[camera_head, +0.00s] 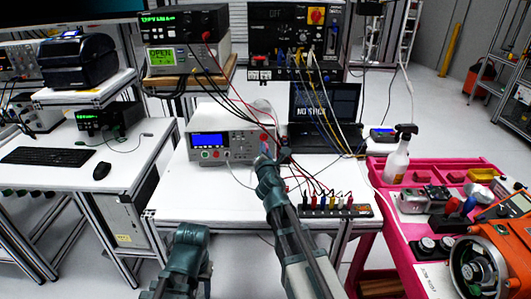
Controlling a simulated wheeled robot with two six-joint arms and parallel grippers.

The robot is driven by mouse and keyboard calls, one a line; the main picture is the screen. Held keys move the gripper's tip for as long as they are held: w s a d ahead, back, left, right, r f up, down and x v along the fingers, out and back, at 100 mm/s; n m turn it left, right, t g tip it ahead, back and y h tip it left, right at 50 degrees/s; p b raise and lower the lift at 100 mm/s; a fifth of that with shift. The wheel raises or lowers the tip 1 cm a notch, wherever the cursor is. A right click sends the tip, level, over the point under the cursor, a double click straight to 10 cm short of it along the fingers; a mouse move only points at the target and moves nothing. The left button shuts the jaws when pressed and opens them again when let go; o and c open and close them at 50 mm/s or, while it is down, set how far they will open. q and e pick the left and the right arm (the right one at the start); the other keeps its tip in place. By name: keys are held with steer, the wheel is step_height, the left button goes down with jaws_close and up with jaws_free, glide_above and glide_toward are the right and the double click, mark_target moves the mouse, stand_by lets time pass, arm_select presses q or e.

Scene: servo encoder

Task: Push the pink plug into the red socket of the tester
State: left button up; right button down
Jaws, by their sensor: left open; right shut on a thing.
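The tester (238,147) is a white box with a blue display, standing at the back of the middle table. Small round sockets line its lower front; the red socket is too small to pick out surely. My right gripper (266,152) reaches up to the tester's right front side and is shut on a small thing. A small reddish spot shows at its tip, likely the pink plug, mostly hidden by the gripper; I cannot tell whether it touches the tester. My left gripper (190,234) is low at the table's front edge, open, its fingers mostly hidden, far from the tester.
A strip with several coloured plugs (337,208) lies at the table's front right. Red and black leads hang from the instruments above across the tester's right side. A laptop (324,103) stands behind. A pink cart (402,245) adjoins on the right.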

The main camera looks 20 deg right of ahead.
steer(key=shift+b+x, duration=0.3)
steer(key=shift+x, duration=2.55)
steer(key=shift+w, duration=0.1)
steer(key=c, duration=0.8)
jaws_free()
steer(key=shift+o, duration=0.2)
steer(key=shift+a, duration=0.1)
steer(key=f+v, duration=0.1)
steer(key=v, duration=0.6)
steer(key=shift+r+p, duration=0.35)
steer(key=shift+r, duration=0.1)
